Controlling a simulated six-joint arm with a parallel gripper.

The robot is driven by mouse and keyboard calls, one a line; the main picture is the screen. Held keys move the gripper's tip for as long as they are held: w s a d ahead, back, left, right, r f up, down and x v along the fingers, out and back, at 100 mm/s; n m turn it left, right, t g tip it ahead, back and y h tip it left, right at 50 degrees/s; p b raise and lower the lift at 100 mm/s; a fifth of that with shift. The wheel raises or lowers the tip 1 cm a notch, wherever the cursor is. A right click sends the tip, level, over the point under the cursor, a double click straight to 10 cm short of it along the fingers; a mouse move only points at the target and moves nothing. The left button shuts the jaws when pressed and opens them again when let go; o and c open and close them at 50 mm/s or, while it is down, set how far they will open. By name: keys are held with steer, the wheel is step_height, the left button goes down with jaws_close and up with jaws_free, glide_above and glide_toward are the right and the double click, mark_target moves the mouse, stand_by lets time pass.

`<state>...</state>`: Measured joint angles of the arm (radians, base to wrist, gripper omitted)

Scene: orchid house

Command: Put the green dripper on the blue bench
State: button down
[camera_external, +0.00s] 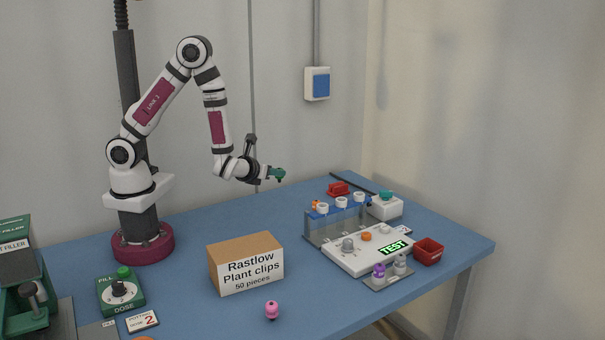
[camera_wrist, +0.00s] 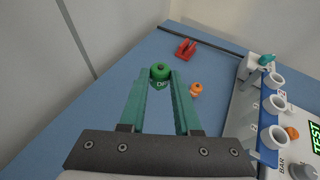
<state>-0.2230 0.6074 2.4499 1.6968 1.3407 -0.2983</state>
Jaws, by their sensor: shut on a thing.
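My gripper (camera_external: 273,176) is raised above the back part of the blue bench (camera_external: 205,235). In the wrist view its two green fingers (camera_wrist: 160,85) are shut on the green dripper (camera_wrist: 160,73), a small round-topped piece with partly readable lettering. The dripper (camera_external: 280,174) also shows small at the fingertips in the external view, held in the air well above the bench. Its lower part is hidden in the wrist view.
A test device (camera_external: 365,250) and a rack with white cups (camera_external: 341,202) stand at the right. An orange dripper (camera_wrist: 196,89) and a red clip-like object (camera_wrist: 186,48) are near the rack. A cardboard box (camera_external: 246,265) and pink dripper (camera_external: 271,310) stand in front. Bench between box and rack is clear.

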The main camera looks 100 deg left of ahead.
steer(key=s+a+f, duration=0.1)
steer(key=a+f, duration=0.1)
steer(key=a, duration=0.1)
steer(key=s+a+f, duration=0.2)
steer(key=a, duration=0.2)
steer(key=s+a+f, duration=0.1)
steer(key=a+f, duration=0.2)
steer(key=shift+s+a, duration=0.25)
steer(key=shift+s, duration=0.05)
steer(key=shift+a+f, duration=0.1)
steer(key=shift+f, duration=1.9)
steer(key=shift+f, duration=0.15)
steer(key=c, duration=0.6)
jaws_free()
